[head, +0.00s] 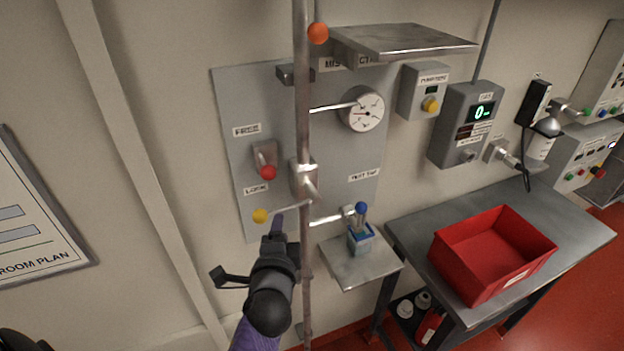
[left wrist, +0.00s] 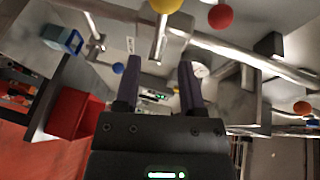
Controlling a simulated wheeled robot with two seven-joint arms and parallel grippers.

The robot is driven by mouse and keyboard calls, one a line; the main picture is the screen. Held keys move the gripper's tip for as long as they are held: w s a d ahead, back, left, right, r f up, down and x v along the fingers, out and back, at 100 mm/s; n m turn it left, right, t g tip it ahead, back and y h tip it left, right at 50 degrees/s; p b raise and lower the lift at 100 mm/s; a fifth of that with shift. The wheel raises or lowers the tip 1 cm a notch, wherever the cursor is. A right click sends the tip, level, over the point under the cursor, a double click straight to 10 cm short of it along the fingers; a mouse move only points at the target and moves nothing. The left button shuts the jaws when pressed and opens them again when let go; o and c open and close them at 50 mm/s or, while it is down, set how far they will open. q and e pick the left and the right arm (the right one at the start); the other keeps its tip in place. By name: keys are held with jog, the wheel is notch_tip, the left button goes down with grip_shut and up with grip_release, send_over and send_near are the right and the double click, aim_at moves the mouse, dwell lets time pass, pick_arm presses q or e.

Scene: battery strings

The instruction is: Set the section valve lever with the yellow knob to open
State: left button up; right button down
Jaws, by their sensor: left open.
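The yellow knob (head: 260,216) is on the end of a thin lever (head: 288,209) that sticks out left, nearly level, from the vertical pipe. The valve body (head: 304,178) sits on the pipe just above. My left gripper (head: 279,224) is just below the lever, right of the knob, pointing up at the panel. In the left wrist view the yellow knob (left wrist: 165,5) is at the top edge, beyond the two spread, empty fingers (left wrist: 160,68). Whether a finger touches the lever cannot be told. My right gripper is not in view.
The vertical pipe (head: 301,110) stands close right of my gripper. A red knob (head: 268,172), an orange knob (head: 318,33) and a blue knob (head: 361,208) are nearby. A small shelf (head: 365,268) and a table with a red bin (head: 490,250) stand to the right.

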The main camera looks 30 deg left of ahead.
aim_at(285, 210)
pick_arm(q)
jog(key=b+x, duration=0.1)
jog(key=x, duration=0.9)
jog(key=shift+d, duration=0.1)
grip_shut()
jog(key=shift+s, duration=0.1)
dwell(0.9)
